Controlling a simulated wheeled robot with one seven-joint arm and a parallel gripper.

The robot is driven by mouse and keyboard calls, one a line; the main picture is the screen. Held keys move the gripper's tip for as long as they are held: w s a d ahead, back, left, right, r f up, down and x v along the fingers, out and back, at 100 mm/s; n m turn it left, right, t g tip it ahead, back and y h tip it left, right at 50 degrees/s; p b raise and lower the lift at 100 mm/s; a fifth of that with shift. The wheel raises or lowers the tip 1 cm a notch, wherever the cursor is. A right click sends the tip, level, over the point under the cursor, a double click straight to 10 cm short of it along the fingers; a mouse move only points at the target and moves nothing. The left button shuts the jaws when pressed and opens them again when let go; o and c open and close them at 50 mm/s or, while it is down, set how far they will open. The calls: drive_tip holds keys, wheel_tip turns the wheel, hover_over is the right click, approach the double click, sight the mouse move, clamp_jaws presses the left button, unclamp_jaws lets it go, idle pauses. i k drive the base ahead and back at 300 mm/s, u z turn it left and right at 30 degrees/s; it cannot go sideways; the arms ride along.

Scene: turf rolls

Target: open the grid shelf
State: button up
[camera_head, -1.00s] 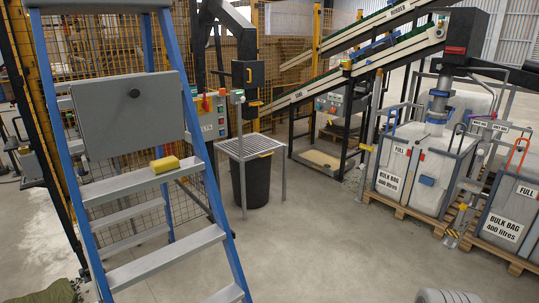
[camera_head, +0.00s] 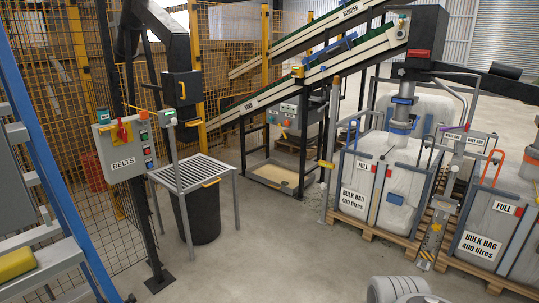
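The grid shelf (camera_head: 180,176) is a grey slatted grate lying flat on thin metal legs, left of centre. My gripper is not in view, and nothing is touching the shelf.
A "BELTS" control box (camera_head: 125,145) stands beside the shelf. Bulk bag stations (camera_head: 390,185) are at right. Floor ahead is clear.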

sight(227, 171)
drive_tip(key=u, duration=0.2)
drive_tip(key=i, duration=1.7)
drive_tip(key=u, duration=1.2)
drive_tip(key=i, duration=2.05)
drive_tip(key=u, duration=0.8)
